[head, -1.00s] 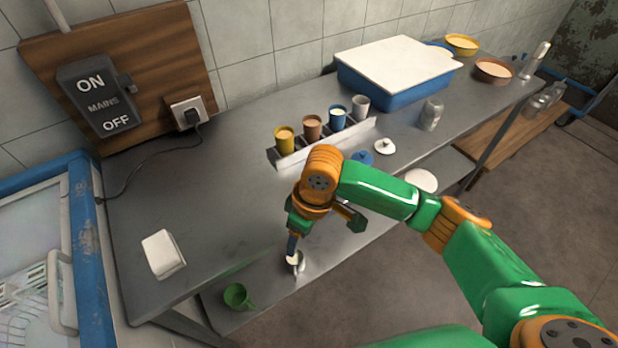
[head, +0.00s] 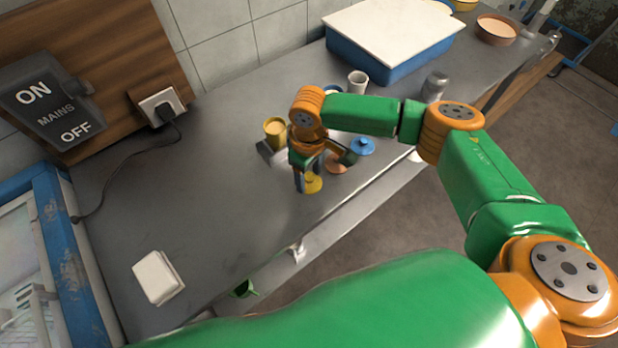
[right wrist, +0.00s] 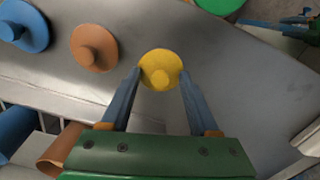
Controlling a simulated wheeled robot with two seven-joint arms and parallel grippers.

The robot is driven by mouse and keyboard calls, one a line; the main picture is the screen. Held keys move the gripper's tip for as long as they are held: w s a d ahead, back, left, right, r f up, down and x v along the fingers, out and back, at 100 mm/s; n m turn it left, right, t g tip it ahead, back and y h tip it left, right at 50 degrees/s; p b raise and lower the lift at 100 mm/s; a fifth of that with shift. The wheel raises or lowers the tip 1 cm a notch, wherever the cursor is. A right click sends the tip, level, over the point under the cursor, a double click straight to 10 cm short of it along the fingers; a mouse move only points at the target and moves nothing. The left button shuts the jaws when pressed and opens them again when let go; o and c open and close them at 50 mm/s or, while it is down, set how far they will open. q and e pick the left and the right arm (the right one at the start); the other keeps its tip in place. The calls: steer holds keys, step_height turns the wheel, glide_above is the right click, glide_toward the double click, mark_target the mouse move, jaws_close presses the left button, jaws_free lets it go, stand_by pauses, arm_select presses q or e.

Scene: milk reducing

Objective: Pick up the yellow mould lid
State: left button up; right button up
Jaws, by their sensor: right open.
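The yellow mould lid (head: 313,183) is a small round disc with a knob, lying on the steel table near its front edge. In the right wrist view the yellow lid (right wrist: 161,69) sits between the fingertips. My right gripper (head: 308,180) is open and low over the table at the lid. In the right wrist view its two blue fingers (right wrist: 160,78) stand one on each side of the lid's near part. I cannot tell whether they touch it. My left gripper is not in view.
An orange-brown lid (right wrist: 94,46) and a blue lid (right wrist: 24,26) lie beside the yellow one. A yellow mould (head: 275,130) stands in a rack behind my gripper. A blue tub (head: 385,62) is at the back. The table's left part is clear around a white block (head: 158,277).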

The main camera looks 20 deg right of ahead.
steer(key=shift+s+r, duration=0.1)
jaws_close()
steer(key=shift+r, duration=0.1)
